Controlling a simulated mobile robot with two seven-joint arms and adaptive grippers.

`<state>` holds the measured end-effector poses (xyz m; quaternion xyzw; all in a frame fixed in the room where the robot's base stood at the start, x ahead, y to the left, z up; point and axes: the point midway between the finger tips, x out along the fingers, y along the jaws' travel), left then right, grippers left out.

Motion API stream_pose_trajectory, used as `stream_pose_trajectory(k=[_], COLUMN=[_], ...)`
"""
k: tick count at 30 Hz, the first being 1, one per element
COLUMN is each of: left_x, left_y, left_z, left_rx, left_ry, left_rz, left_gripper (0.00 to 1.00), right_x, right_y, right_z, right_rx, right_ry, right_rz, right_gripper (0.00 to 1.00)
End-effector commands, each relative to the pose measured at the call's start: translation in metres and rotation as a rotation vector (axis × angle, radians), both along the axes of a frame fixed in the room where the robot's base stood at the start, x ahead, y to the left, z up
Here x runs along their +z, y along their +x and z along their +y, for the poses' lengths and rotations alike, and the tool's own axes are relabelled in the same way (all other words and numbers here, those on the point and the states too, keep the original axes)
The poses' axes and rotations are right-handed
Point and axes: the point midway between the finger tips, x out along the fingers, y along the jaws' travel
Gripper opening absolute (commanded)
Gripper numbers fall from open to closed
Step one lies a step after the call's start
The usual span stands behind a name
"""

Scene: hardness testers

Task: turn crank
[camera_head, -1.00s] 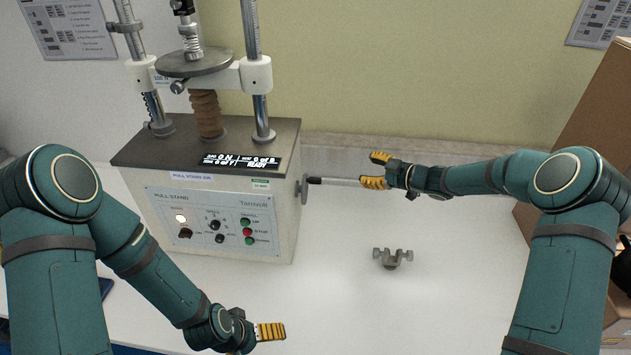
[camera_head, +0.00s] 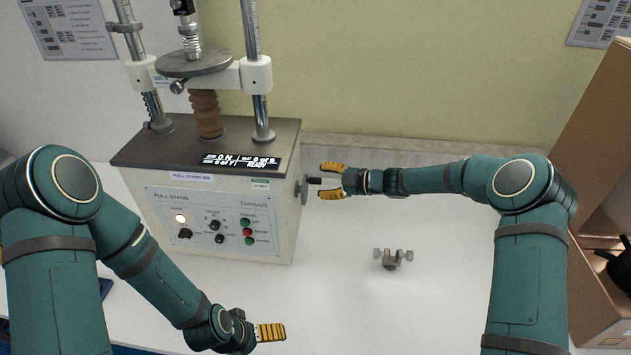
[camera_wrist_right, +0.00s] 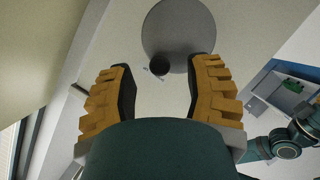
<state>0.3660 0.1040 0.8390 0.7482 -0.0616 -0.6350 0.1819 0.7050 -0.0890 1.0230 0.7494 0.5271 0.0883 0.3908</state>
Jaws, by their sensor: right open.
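The crank is on the right side of the pull stand (camera_head: 225,215), a beige box with a dark top. It shows as a grey disc (camera_head: 303,189) with a short black handle (camera_head: 314,180) pointing right. My right gripper (camera_head: 322,179) is open, its yellow fingers just right of the handle's end. In the right wrist view the disc (camera_wrist_right: 178,30) lies ahead and the black handle (camera_wrist_right: 159,68) sits between the open fingertips; I cannot tell whether they touch it. My left gripper (camera_head: 270,332) is low in front of the stand, away from the crank, its opening unclear.
A small grey metal clamp (camera_head: 393,258) lies on the white table (camera_head: 345,290) right of the stand. Cardboard boxes (camera_head: 590,130) stand at the far right. The table between stand and clamp is clear. The stand's display (camera_head: 240,160) is lit.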

Motion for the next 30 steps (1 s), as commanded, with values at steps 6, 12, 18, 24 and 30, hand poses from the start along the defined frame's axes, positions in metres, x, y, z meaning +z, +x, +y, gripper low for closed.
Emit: stream_pose_trajectory(k=[6, 12, 18, 24, 30], left_x=[0.0, 0.0, 0.0, 0.0, 0.0], left_y=[0.0, 0.0, 0.0, 0.0, 0.0], left_z=[0.0, 0.0, 0.0, 0.0, 0.0], left_rx=[0.0, 0.0, 0.0, 0.0, 0.0], left_ry=[0.0, 0.0, 0.0, 0.0, 0.0], left_rz=[0.0, 0.0, 0.0, 0.0, 0.0], left_gripper=[1.0, 1.0, 1.0, 1.0, 1.0], right_x=[-0.007, -0.009, -0.009, -0.009, -0.009], right_y=[0.011, 0.014, 0.014, 0.014, 0.014], right_z=[0.022, 0.027, 0.027, 0.027, 0.027], right_rx=[0.001, -0.001, -0.001, -0.001, -0.001], right_ry=[-0.001, -0.001, -0.001, -0.001, -0.001], right_rz=[-0.002, 0.0, 0.0, 0.0, 0.0], right_gripper=[0.51, 0.51, 0.51, 0.0, 0.0])
